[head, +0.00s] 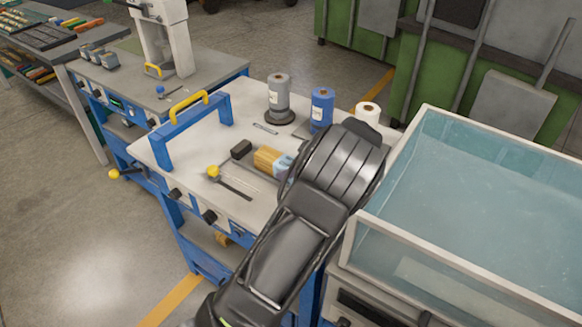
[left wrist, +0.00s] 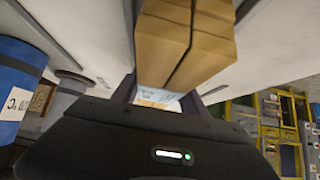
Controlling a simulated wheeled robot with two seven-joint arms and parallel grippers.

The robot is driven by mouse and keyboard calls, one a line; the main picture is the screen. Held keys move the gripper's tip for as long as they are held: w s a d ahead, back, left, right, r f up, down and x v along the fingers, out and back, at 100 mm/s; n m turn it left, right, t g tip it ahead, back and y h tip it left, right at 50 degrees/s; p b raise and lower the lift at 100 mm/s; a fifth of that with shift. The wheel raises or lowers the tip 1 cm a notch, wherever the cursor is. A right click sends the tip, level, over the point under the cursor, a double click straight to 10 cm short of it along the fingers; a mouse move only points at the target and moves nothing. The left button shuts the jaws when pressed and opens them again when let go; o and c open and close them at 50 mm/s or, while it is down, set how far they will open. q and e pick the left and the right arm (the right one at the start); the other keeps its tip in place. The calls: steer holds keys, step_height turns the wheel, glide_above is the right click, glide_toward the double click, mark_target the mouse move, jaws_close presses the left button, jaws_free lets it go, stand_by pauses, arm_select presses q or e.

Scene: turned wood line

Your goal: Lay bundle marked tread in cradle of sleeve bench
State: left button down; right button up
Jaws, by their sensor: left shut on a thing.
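A bundle of light wooden sticks (head: 267,158) with a pale blue and white wrap is over the light-topped bench (head: 185,140). My left gripper (head: 286,168) is shut on it around the wrap; my wrist hides part of the bundle. In the left wrist view, the sticks (left wrist: 186,40) extend out beyond the fingers and the printed wrap shows between the jaws (left wrist: 160,97). The marking cannot be read. A black block (head: 241,150) and a dark strip (head: 235,191) are beside the bundle. I cannot tell which part is the cradle, or whether the bundle touches the bench. My right gripper is not in view.
A grey spool (head: 278,97), a blue spool (head: 322,107) and a white-topped spool (head: 367,112) stand at the bench's back. A blue frame with a yellow handle (head: 188,107) rises at its left. A water-filled tank (head: 480,190) adjoins on the right.

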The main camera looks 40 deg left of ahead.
arm_select(q)
steer(key=c, duration=0.6)
jaws_free()
steer(key=shift+r, duration=0.15)
steer(key=b+v, duration=0.1)
steer(key=v, duration=0.6)
steer(key=shift+d, duration=0.1)
steer(key=shift+d+r, duration=0.1)
steer(key=shift+r, duration=0.05)
